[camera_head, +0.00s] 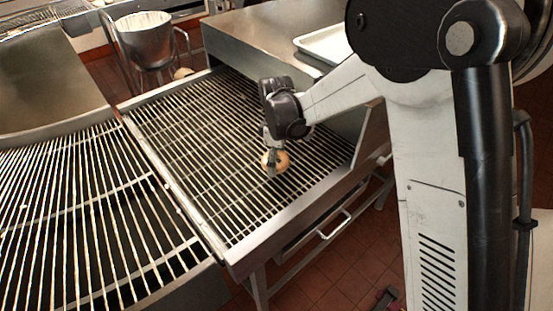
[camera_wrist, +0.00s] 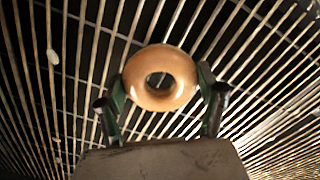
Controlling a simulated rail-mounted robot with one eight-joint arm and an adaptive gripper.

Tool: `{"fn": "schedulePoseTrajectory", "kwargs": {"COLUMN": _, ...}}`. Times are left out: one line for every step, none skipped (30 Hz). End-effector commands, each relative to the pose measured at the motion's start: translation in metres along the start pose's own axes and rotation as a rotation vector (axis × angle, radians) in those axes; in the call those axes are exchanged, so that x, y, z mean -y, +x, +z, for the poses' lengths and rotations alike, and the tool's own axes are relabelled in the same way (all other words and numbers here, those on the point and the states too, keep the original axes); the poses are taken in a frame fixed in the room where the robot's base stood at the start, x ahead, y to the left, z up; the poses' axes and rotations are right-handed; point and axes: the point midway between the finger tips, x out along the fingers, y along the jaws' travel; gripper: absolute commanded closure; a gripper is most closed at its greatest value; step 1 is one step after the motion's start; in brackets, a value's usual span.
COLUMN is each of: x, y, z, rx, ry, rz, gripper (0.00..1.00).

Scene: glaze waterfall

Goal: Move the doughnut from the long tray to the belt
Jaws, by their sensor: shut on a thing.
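The doughnut (camera_head: 281,160) is a golden-brown ring in my gripper (camera_head: 272,168), over the slatted metal belt (camera_head: 180,150) in the head view. In the wrist view the doughnut (camera_wrist: 160,78) sits between the two fingers of my gripper (camera_wrist: 160,95), which are shut on its sides. Belt slats (camera_wrist: 60,110) fill the background there. I cannot tell whether the doughnut touches the slats. A white tray (camera_head: 318,50), partly hidden behind my arm, lies on the steel surface at the back; its inside is mostly hidden.
A second, curved slatted section (camera_head: 80,220) adjoins the belt on the left. A steel pot (camera_head: 145,40) stands at the back left. A raised metal side (camera_head: 368,140) borders the belt on the right. Most of the belt is bare.

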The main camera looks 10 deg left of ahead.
Motion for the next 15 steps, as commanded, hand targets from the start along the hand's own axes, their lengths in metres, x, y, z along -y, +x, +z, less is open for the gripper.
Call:
{"fn": "schedulePoseTrajectory", "kwargs": {"x": 0.0003, "y": 0.0029, "z": 0.0001, "rx": 0.000, "ry": 0.000, "rz": 0.000, "gripper": 0.57}}
{"fn": "schedulePoseTrajectory", "kwargs": {"x": 0.0004, "y": 0.0034, "z": 0.0001, "rx": 0.000, "ry": 0.000, "rz": 0.000, "gripper": 0.57}}
{"fn": "schedulePoseTrajectory", "kwargs": {"x": 0.0004, "y": 0.0034, "z": 0.0001, "rx": 0.000, "ry": 0.000, "rz": 0.000, "gripper": 0.57}}
{"fn": "schedulePoseTrajectory", "kwargs": {"x": 0.0004, "y": 0.0032, "z": 0.0001, "rx": 0.000, "ry": 0.000, "rz": 0.000, "gripper": 0.57}}
{"fn": "schedulePoseTrajectory", "kwargs": {"x": 0.0004, "y": 0.0031, "z": 0.0001, "rx": 0.000, "ry": 0.000, "rz": 0.000, "gripper": 0.57}}
{"fn": "schedulePoseTrajectory", "kwargs": {"x": 0.0004, "y": 0.0031, "z": 0.0001, "rx": 0.000, "ry": 0.000, "rz": 0.000, "gripper": 0.57}}
{"fn": "schedulePoseTrajectory", "kwargs": {"x": 0.0004, "y": 0.0031, "z": 0.0000, "rx": 0.000, "ry": 0.000, "rz": 0.000, "gripper": 0.57}}
{"fn": "schedulePoseTrajectory", "kwargs": {"x": 0.0004, "y": 0.0033, "z": 0.0000, "rx": 0.000, "ry": 0.000, "rz": 0.000, "gripper": 0.57}}
{"fn": "schedulePoseTrajectory", "kwargs": {"x": 0.0004, "y": 0.0042, "z": 0.0000, "rx": 0.000, "ry": 0.000, "rz": 0.000, "gripper": 0.57}}
{"fn": "schedulePoseTrajectory", "kwargs": {"x": 0.0004, "y": 0.0052, "z": 0.0000, "rx": 0.000, "ry": 0.000, "rz": 0.000, "gripper": 0.57}}
{"fn": "schedulePoseTrajectory", "kwargs": {"x": 0.0004, "y": 0.0062, "z": 0.0000, "rx": 0.000, "ry": 0.000, "rz": 0.000, "gripper": 0.57}}
{"fn": "schedulePoseTrajectory", "kwargs": {"x": 0.0004, "y": 0.0074, "z": 0.0000, "rx": 0.000, "ry": 0.000, "rz": 0.000, "gripper": 0.57}}
{"fn": "schedulePoseTrajectory", "kwargs": {"x": 0.0004, "y": 0.0069, "z": 0.0000, "rx": 0.000, "ry": 0.000, "rz": 0.000, "gripper": 0.28}}
{"fn": "schedulePoseTrajectory", "kwargs": {"x": 0.0004, "y": 0.0064, "z": 0.0000, "rx": 0.000, "ry": 0.000, "rz": 0.000, "gripper": 0.24}}
{"fn": "schedulePoseTrajectory", "kwargs": {"x": 0.0004, "y": 0.0062, "z": 0.0000, "rx": 0.000, "ry": 0.000, "rz": 0.000, "gripper": 0.18}}
